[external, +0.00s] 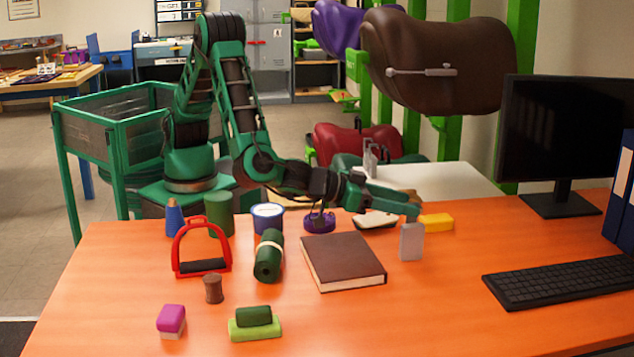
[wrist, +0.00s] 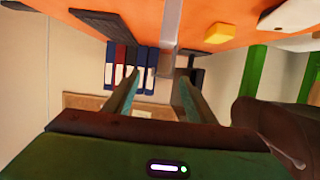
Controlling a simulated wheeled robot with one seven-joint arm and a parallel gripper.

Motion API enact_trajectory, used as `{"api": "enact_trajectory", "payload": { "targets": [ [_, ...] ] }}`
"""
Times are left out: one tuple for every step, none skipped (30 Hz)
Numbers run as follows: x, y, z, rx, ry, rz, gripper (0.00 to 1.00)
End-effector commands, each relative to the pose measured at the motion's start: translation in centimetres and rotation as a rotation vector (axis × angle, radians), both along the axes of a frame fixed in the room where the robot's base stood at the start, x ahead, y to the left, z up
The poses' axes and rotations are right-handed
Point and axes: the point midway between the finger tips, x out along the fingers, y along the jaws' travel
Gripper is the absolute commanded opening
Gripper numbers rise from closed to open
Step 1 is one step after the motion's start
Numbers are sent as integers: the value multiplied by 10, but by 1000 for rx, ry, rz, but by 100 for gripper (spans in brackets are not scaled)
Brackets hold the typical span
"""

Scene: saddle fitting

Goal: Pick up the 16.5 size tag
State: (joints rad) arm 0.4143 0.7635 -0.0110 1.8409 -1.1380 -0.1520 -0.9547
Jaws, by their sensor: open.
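A small grey upright tag (external: 411,243) stands on the orange table to the right of the brown book; I cannot read a size on it. In the external view my gripper (external: 408,205) reaches in from the left, its green fingers just above and behind the tag's top. In the wrist view the two fingers (wrist: 157,82) are apart. A grey upright piece (wrist: 171,25), which looks like the tag, shows beyond the fingertips and between their lines. I cannot tell whether a finger touches it.
A yellow block (external: 436,222) and a white-topped item (external: 375,220) lie close behind the tag. The brown book (external: 343,262) is to its left, the keyboard (external: 560,283) to its right.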

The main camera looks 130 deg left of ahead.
Motion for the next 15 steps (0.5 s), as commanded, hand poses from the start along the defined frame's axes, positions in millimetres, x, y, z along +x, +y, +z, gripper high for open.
{"api": "enact_trajectory", "payload": {
  "targets": [
    [5, 7, -2, 0, -1, 2, 50],
    [9, 10, -4, 0, -1, 2, 50],
    [12, 13, -6, 0, 0, 2, 50],
    [14, 15, -7, 0, 1, 1, 50],
    [16, 17, -8, 0, 1, 1, 50],
    [18, 19, -8, 0, 1, 1, 50],
    [19, 20, -9, -1, 0, 1, 50],
    [20, 21, -9, 0, 0, 1, 50],
    [21, 22, -10, 0, 0, 1, 50],
    [22, 23, -11, 0, 0, 1, 50],
    [24, 25, -12, 0, 0, 1, 50],
    [26, 28, -14, 0, 1, 1, 50],
    [28, 30, -16, 0, 2, 1, 50],
    [30, 33, -18, 0, 2, 1, 50],
    [34, 37, -21, 0, 3, 2, 50]
  ]
}}
